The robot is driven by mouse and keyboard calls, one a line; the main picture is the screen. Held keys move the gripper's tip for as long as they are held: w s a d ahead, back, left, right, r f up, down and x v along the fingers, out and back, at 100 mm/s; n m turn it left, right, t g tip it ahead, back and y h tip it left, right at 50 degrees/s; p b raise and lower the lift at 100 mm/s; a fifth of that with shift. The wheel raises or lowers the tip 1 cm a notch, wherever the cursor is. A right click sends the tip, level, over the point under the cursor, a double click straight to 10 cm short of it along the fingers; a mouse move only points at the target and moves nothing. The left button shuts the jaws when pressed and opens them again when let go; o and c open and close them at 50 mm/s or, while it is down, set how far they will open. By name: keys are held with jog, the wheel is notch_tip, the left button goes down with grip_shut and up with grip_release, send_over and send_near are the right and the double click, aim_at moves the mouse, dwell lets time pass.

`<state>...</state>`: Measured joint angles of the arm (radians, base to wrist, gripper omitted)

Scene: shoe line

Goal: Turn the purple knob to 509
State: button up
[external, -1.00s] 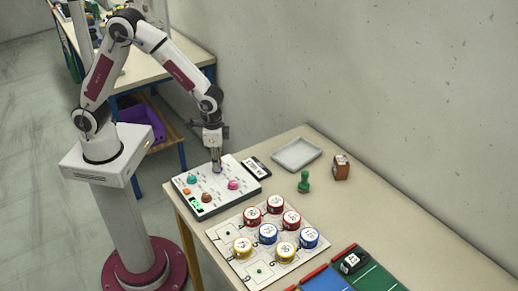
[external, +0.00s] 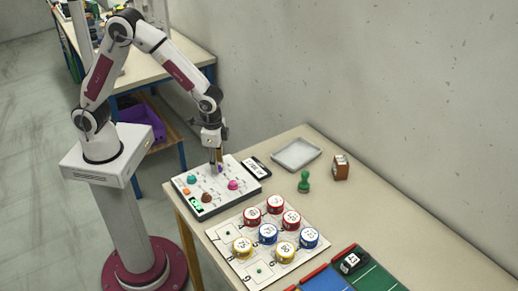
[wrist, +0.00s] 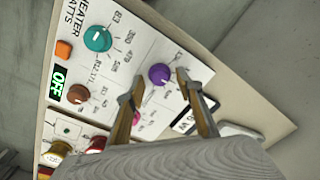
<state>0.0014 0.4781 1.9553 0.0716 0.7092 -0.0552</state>
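The purple knob (wrist: 159,74) sits on the white control panel (external: 236,197). It also shows in the external view (external: 221,169), partly hidden by my gripper. My gripper (wrist: 154,86) is open, with its two fingertips apart on either side of the knob in the wrist view. I see no clear contact, and I cannot tell how far the tips are above the panel. The printing around the purple knob is too small to read, and its pointer setting cannot be read.
The panel also carries a teal knob (wrist: 98,39), a brown knob (wrist: 77,94), a pink knob (external: 233,185), an orange button (wrist: 63,50) and a green display reading OFF (wrist: 58,80). A black-edged card (external: 257,168) lies beside it. A board of round tins (external: 268,233) stands in front.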

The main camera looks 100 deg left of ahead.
jog(key=shift+d+r, duration=0.2)
jog(key=shift+r, duration=3.55)
jog(key=shift+f, duration=0.1)
jog(key=shift+s+f, duration=0.15)
jog(key=shift+s, duration=0.2)
jog(key=s+r+t, duration=0.2)
jog(key=s+r, duration=0.5)
jog(key=s, duration=0.4)
jog(key=s+r+t, duration=0.3)
jog(key=s+r, duration=0.5)
jog(key=s, duration=0.4)
jog(key=shift+s+d+t+h, duration=0.15)
jog(key=shift+d+t+h, duration=0.15)
jog(key=shift+d, duration=0.1)
dwell(0.6)
